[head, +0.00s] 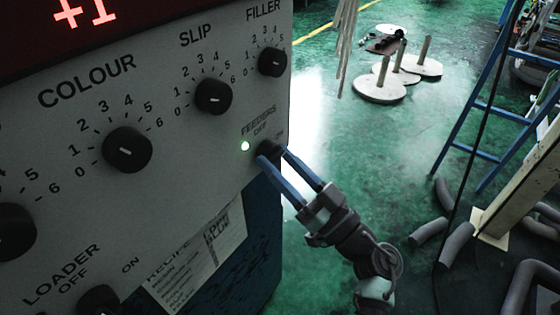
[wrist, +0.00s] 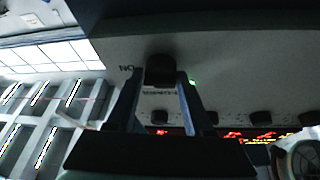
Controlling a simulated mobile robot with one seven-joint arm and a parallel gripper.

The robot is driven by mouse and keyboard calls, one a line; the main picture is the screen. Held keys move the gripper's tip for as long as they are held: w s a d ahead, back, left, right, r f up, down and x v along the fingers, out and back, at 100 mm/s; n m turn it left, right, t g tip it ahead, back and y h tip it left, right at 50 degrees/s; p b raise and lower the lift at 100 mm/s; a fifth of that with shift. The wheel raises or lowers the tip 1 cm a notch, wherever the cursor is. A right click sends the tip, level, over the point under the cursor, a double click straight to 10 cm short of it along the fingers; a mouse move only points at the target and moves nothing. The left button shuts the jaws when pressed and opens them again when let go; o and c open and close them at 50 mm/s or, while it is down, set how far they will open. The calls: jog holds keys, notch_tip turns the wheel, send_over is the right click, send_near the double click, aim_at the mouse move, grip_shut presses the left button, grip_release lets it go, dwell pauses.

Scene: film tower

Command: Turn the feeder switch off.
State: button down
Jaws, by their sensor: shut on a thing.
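The feeders switch (head: 269,150) is a black knob at the lower right of the grey control panel (head: 190,135), under the label "FEEDERS OFF ON". A green lamp (head: 245,146) is lit just left of it. My gripper (head: 271,152) has its two blue fingers on either side of the knob and is shut on it. In the wrist view the black knob (wrist: 160,70) sits between the fingertips, upside down, with "NO" lettering to its left. The green lamp (wrist: 193,82) glows to its right. Which way the knob's pointer faces is hidden.
Other knobs are on the panel: colour (head: 127,150), slip (head: 213,97), filler (head: 272,62) and loader (head: 99,300). A recipe sheet (head: 200,250) hangs below.

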jog(key=shift+f+n+g+y, duration=0.1)
jog(key=shift+n+g+y, duration=0.2)
jog(key=shift+n, duration=0.1)
jog(key=shift+w+d+n+g+y+b, duration=0.1)
jog(key=shift+n+g+y+b, duration=0.15)
jog(key=shift+n+g+b, duration=2.75)
jog(key=shift+w+d+n+g+y+b, duration=0.25)
jog(key=shift+n+b, duration=1.7)
jog(key=shift+n, duration=2.85)
jog(key=shift+a+n+g+y+b, duration=0.1)
jog(key=shift+n+g+y+b, duration=0.2)
jog(key=shift+n+g+b, duration=2.75)
jog(key=shift+n+t+p, duration=0.5)
jog(key=shift+n+t, duration=0.55)
jog(key=shift+t, duration=0.15)
jog(key=c, duration=0.6)
grip_release()
jog(key=shift+o, duration=1.3)
jog(key=shift+r, duration=0.3)
